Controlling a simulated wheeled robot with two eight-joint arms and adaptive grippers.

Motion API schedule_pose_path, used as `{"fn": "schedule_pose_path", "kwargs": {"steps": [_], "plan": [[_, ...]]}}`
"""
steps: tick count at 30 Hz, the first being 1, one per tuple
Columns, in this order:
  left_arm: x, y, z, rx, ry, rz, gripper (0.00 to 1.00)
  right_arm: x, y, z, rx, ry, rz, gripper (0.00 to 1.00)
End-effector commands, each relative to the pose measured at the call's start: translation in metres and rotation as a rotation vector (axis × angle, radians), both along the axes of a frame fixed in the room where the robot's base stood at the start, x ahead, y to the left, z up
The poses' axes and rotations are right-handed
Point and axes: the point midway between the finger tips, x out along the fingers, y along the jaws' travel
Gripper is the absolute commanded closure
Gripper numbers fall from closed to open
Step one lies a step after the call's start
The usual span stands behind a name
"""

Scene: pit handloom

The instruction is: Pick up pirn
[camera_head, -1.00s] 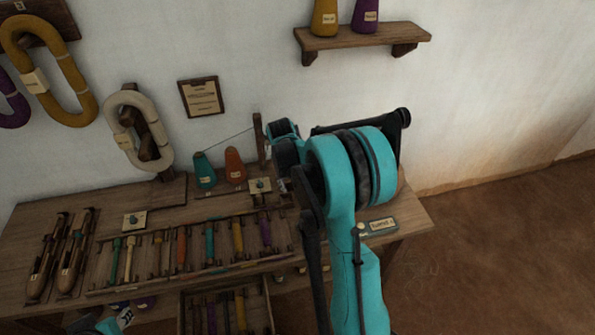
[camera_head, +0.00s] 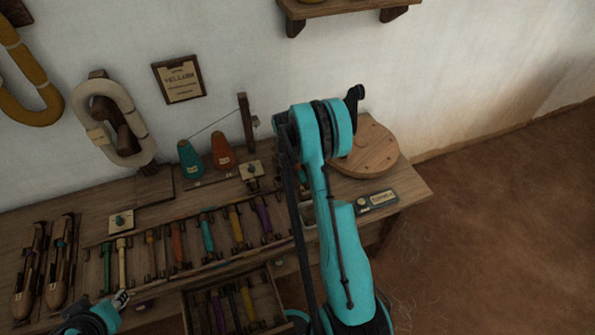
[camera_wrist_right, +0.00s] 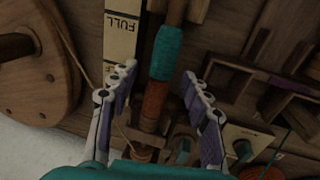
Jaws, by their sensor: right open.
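In the right wrist view, a wooden pirn (camera_wrist_right: 167,55) wound with teal and, lower down, orange-brown thread lies lengthwise between the two fingers of my right gripper (camera_wrist_right: 159,74). The fingers stand apart, one on each side of it; I cannot tell whether they are level with it. In the head view my right arm hides this spot. Other pirns lie in a rack there: orange (camera_head: 178,245), teal (camera_head: 207,235), yellow (camera_head: 236,223) and purple (camera_head: 262,214). My left gripper (camera_head: 121,298) shows only partly at the lower left; its opening is unclear.
A strip marked FULL (camera_wrist_right: 121,25) lies beside the pirn. A round wooden wheel (camera_head: 372,150) stands at the bench's right end, near a small labelled box (camera_head: 377,201). Teal (camera_head: 190,160) and orange (camera_head: 222,152) cones stand behind the rack. Two shuttles (camera_head: 30,268) lie at left.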

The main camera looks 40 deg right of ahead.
Motion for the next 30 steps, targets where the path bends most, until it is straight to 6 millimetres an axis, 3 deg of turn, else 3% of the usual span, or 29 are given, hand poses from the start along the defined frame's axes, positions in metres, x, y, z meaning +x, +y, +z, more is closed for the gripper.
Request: {"fn": "schedule_pose_path", "kwargs": {"steps": [7, 12, 13, 24, 30], "plan": [[0.000, 0.000, -0.001, 0.000, 0.000, 0.000, 0.68, 0.000, -0.001, -0.004, 0.000, -0.001, 0.000, 0.52], [0.000, 0.000, -0.001, 0.000, 0.000, 0.000, 0.68, 0.000, -0.001, -0.004, 0.000, -0.001, 0.000, 0.97], [0.000, 0.000, -0.001, 0.000, 0.000, 0.000, 0.68, 0.000, -0.001, -0.004, 0.000, -0.001, 0.000, 1.00], [0.000, 0.000, -0.001, 0.000, 0.000, 0.000, 0.68, 0.000, -0.001, -0.003, 0.000, -0.001, 0.000, 1.00], [0.000, 0.000, 0.008, 0.000, 0.000, 0.000, 0.68, 0.000, -0.001, 0.013, 0.000, 0.000, 0.000, 1.00]]}}
